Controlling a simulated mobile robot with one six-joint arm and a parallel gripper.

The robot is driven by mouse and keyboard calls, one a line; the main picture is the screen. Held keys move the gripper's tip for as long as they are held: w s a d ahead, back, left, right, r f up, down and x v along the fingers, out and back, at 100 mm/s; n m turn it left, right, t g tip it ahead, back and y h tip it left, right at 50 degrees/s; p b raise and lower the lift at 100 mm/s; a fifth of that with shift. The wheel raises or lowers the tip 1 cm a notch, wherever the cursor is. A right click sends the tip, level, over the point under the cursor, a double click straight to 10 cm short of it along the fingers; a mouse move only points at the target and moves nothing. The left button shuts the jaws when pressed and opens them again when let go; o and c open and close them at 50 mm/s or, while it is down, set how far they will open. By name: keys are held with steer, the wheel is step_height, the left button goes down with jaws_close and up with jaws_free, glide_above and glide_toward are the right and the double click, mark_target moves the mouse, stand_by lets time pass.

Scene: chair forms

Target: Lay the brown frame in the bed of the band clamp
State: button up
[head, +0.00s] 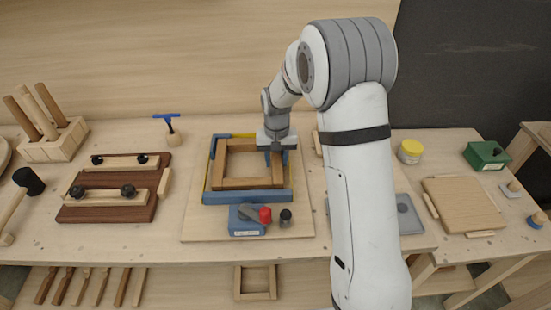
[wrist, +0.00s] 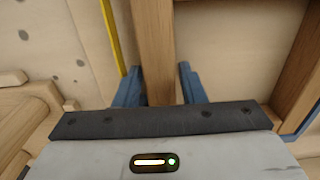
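The band clamp has blue bars (head: 262,197) and a yellow band, and lies on a pale board at the middle of the bench. The brown frame (head: 222,168) is within the clamp's blue outline. Whether it rests flat on the bed or is slightly raised cannot be told. My gripper (head: 278,157) is over the frame's right rail. A strip of yellow band (wrist: 111,38) runs beside the rail.
A blue block with a red knob (head: 265,215) and a dark knob (head: 286,217) stand in front of the clamp. A brown jig (head: 110,208) lies left, a blue-handled tool (head: 171,130) behind. A yellow-lidded jar (head: 410,152) and wooden panel (head: 460,203) are right.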

steer(key=shift+o, duration=1.1)
step_height(320, 180, up, 12)
steer(key=s+d+r+t, duration=0.1)
steer(key=s+d+r, duration=0.2)
steer(key=s, duration=0.3)
steer(key=s+d+r, duration=0.3)
steer(key=s, duration=0.3)
steer(key=s+d+f+t, duration=0.2)
steer(key=s+d, duration=0.1)
steer(key=s, duration=1.2)
steer(key=shift+s+d+f+b, duration=0.15)
steer(key=shift+s+d+b, duration=0.05)
steer(key=shift+s+b, duration=0.15)
steer(key=shift+c, duration=0.4)
